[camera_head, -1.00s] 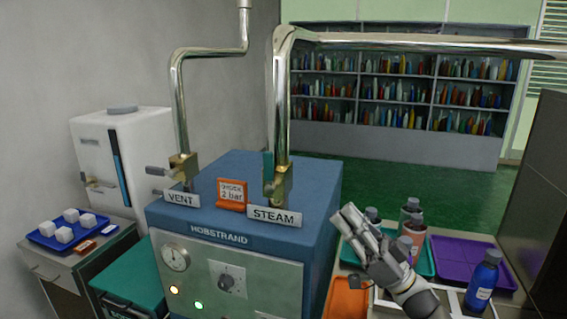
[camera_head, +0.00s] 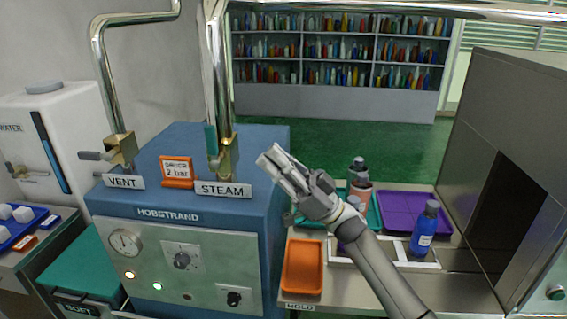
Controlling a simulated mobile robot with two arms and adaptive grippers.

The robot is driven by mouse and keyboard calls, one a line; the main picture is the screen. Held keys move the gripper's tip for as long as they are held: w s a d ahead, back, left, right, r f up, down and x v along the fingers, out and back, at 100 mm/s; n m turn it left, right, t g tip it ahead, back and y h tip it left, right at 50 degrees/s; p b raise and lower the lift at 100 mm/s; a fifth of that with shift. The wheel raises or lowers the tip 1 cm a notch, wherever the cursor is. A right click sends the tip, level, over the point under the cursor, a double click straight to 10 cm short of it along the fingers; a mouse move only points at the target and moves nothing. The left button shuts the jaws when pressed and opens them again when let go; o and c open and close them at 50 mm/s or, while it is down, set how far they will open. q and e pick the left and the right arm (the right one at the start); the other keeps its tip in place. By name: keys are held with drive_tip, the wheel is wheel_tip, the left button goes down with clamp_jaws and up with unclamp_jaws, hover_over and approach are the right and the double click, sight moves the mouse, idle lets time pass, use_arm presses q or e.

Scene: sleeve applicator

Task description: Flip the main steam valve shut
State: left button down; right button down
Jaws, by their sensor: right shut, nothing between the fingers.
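The steam valve (camera_head: 228,156) is a brass body at the foot of the thick chrome pipe, on top of the blue HOBSTRAND machine (camera_head: 185,212). Its teal lever (camera_head: 211,139) stands upright, in line with the pipe. The STEAM label (camera_head: 223,190) is in front of it. My right gripper (camera_head: 270,159) is shut and empty, just right of the valve in the picture and apart from it. Its fingers point up and left toward the valve. My left gripper is not in view.
The vent valve (camera_head: 121,150), with a grey lever sticking out left, stands left of an orange 2 bar sign (camera_head: 177,172). Right of the machine are an orange tray (camera_head: 303,268), a purple tray (camera_head: 413,212), a blue bottle (camera_head: 424,229) and a large metal cabinet (camera_head: 505,130).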

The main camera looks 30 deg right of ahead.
sight(214, 126)
drive_tip(key=w+a+r, duration=0.1)
drive_tip(key=a, duration=0.1)
drive_tip(key=w+a+r+p, duration=0.1)
drive_tip(key=a, duration=0.1)
drive_tip(key=w+a+r+p, duration=0.1)
drive_tip(key=w+a, duration=0.1)
drive_tip(key=shift+w, duration=0.1)
drive_tip(key=shift+p, duration=0.35)
